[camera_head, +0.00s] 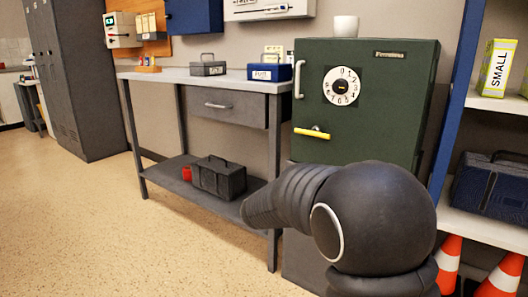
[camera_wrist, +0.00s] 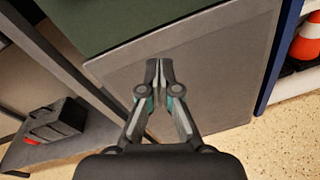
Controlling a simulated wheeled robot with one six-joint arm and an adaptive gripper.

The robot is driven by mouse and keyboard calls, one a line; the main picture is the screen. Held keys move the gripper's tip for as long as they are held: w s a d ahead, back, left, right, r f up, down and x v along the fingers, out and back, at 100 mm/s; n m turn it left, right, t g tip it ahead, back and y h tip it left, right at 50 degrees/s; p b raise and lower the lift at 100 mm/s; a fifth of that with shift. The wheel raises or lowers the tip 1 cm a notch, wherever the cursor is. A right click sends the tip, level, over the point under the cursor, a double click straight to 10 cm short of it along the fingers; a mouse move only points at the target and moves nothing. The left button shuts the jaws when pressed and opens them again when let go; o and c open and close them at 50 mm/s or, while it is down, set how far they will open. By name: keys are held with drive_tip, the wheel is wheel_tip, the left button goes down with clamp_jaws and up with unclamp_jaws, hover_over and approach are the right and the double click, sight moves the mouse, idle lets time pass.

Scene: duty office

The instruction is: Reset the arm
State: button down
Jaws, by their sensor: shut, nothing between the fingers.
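My gripper (camera_wrist: 160,72) shows in the wrist view, its two fingers together at the tips with nothing between them. It is in front of a grey panel (camera_wrist: 215,75) below the green safe. In the head view my dark arm stands in front of the safe's lower part, and my gripper is hidden there. The green safe (camera_head: 400,75) has a round white dial, a silver handle and a yellow lever, and its door looks closed.
A grey workbench (camera_head: 190,76) with a drawer stands left of the safe. A dark toolbox (camera_head: 219,178) and a red cup (camera_head: 187,173) are on its lower shelf. A white mug (camera_head: 346,26) stands on the safe. Traffic cones (camera_head: 448,262) are at right. The floor at left is clear.

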drive_tip(key=s+d+f+m+g+y+p, duration=0.1)
drive_tip(key=s+f+m+g+y, duration=0.3)
drive_tip(key=s+m, duration=0.5)
drive_tip(key=s+d+f+m+g+y+p, duration=0.15)
drive_tip(key=s+f+m+g, duration=0.3)
drive_tip(key=s, duration=0.85)
drive_tip(key=s+a+r+m+t+y+p, duration=0.1)
drive_tip(key=s+r+m+y+p, duration=0.1)
drive_tip(key=s+r+m, duration=0.3)
drive_tip(key=s+a+r+m+t+y+p, duration=0.1)
drive_tip(key=s+a+r+m+y+p, duration=0.1)
drive_tip(key=s, duration=1)
drive_tip(key=shift+s+a+r+m+y+p, duration=0.2)
drive_tip(key=shift+r+m+y+p, duration=0.55)
drive_tip(key=shift+r+m, duration=1.15)
drive_tip(key=shift+r+n, duration=0.3)
drive_tip(key=shift+n, duration=0.05)
